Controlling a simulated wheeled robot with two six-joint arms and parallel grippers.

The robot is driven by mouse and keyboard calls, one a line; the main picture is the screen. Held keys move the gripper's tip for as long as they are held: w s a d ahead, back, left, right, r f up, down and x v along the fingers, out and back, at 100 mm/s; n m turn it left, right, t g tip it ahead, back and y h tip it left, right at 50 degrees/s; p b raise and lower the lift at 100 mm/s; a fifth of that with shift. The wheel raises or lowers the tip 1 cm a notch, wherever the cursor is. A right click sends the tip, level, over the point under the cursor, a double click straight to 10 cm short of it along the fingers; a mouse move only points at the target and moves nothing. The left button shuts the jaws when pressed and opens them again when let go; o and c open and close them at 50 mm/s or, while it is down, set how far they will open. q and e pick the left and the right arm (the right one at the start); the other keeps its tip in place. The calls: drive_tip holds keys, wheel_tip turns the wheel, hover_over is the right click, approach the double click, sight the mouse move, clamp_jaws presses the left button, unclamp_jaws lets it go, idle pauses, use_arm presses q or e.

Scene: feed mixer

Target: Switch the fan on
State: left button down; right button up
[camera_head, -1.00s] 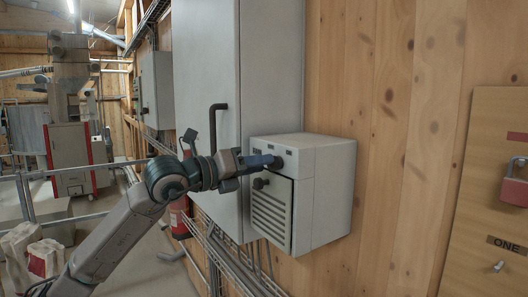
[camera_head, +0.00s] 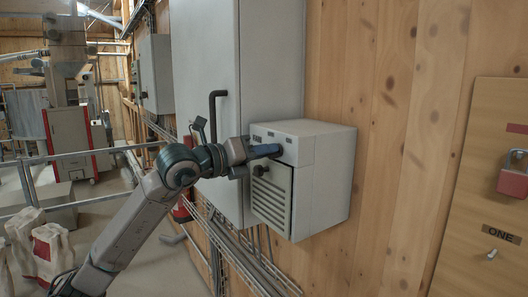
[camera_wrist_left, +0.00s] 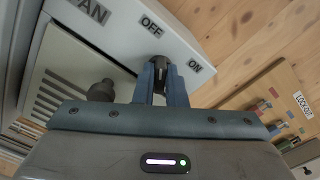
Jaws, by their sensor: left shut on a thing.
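The fan control box (camera_head: 325,185) is a pale grey box on the wooden wall with a slatted front. It also shows in the left wrist view (camera_wrist_left: 125,40), where its face carries the labels FAN, OFF and ON. A black rotary knob (camera_wrist_left: 161,66) sits below and between OFF and ON. My left gripper (camera_head: 277,150) reaches the upper front of the box. In the left wrist view its two blue fingers (camera_wrist_left: 161,82) are shut on the knob from both sides. The knob is partly hidden, and I cannot tell its exact setting. My right gripper is not in view.
A second dark knob (camera_wrist_left: 101,91) sticks out of the slatted door close to my left gripper. A tall grey cabinet (camera_head: 275,60) stands beside the box. A board with a red padlock (camera_head: 513,180) is at the right. Wire trays (camera_head: 245,258) run below.

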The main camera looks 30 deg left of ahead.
use_arm(q)
drive_tip(key=shift+s+d+m+b, duration=0.1)
drive_tip(key=shift+m+b, duration=1.3)
drive_tip(key=shift+m, duration=2.05)
drive_tip(key=shift+d+m+b, duration=0.1)
drive_tip(key=shift+m+b, duration=1.25)
drive_tip(key=shift+m, duration=2.1)
drive_tip(key=c, duration=1.5)
unclamp_jaws()
